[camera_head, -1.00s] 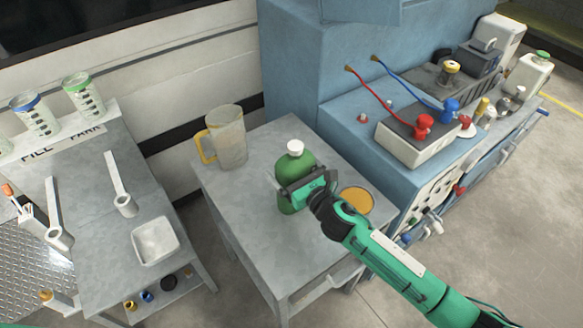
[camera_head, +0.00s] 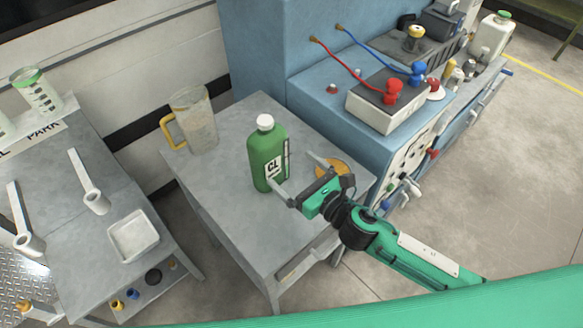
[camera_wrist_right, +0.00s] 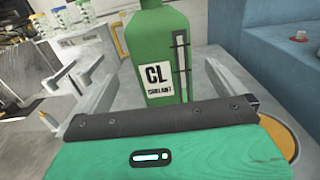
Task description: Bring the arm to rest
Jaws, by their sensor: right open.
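My right gripper (camera_head: 292,180) is open, with its two fingers spread. It is just to the right of and in front of a green bottle (camera_head: 266,157) with a white cap and a "CL" label. The bottle stands upright on the grey metal table (camera_head: 222,205). In the right wrist view the bottle (camera_wrist_right: 163,55) is ahead of the open fingers, and I see nothing gripped. The right arm comes in from the lower right. My left gripper is not in view.
A clear jug with a yellow handle (camera_head: 194,122) stands at the table's back left. An orange disc (camera_head: 333,165) lies partly behind my gripper. A blue bench (camera_head: 320,85) with red and blue cables is at right. A side table with a white tray (camera_head: 134,235) is at left.

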